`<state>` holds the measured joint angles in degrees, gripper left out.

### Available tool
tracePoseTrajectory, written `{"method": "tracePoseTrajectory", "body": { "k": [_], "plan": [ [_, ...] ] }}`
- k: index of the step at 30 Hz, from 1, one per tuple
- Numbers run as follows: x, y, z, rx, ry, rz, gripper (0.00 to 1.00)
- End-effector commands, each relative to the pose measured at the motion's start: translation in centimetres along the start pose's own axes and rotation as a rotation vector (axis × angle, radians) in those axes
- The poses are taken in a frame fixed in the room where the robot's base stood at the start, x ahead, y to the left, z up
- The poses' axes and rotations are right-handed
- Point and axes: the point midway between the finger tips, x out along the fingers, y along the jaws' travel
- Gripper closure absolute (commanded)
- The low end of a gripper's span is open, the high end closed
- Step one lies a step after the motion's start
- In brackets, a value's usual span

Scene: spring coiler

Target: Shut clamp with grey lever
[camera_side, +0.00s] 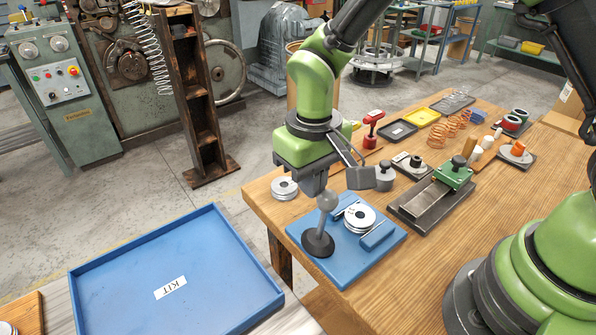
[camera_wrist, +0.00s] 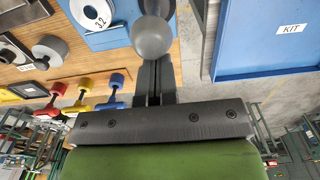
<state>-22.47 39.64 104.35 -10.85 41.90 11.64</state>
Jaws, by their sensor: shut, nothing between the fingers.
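The clamp's grey lever has a round grey knob (camera_side: 327,200) on top and rises from a dark round foot (camera_side: 317,243) at the front left of a blue plate (camera_side: 376,268). It leans only slightly. A silver disc-shaped spool (camera_side: 360,216) sits on the plate between blue blocks. My gripper (camera_side: 320,186) is shut and empty, pointing down just above the knob. In the wrist view the shut fingers (camera_wrist: 153,72) end at the grey knob (camera_wrist: 152,37); I cannot tell whether they touch it. The spool (camera_wrist: 91,13) shows there too.
An empty blue KIT tray (camera_side: 210,285) lies front left, beyond the table edge. Right of the plate stands a green-blocked fixture (camera_side: 452,175) and a grey weight-like piece (camera_side: 384,176). A red-handled tool (camera_side: 373,122) stands behind.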

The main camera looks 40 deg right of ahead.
Motion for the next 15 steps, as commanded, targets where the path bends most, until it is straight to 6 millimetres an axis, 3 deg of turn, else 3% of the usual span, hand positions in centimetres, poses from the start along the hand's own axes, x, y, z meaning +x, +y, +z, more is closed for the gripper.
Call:
{"method": "tracePoseTrajectory", "body": {
  "k": [6,15],
  "plan": [
    [0.06,0.00,1.15,0.000,0.000,-0.001,1.00],
    [0.09,0.00,1.23,0.001,0.001,-0.001,1.00]
  ]
}}
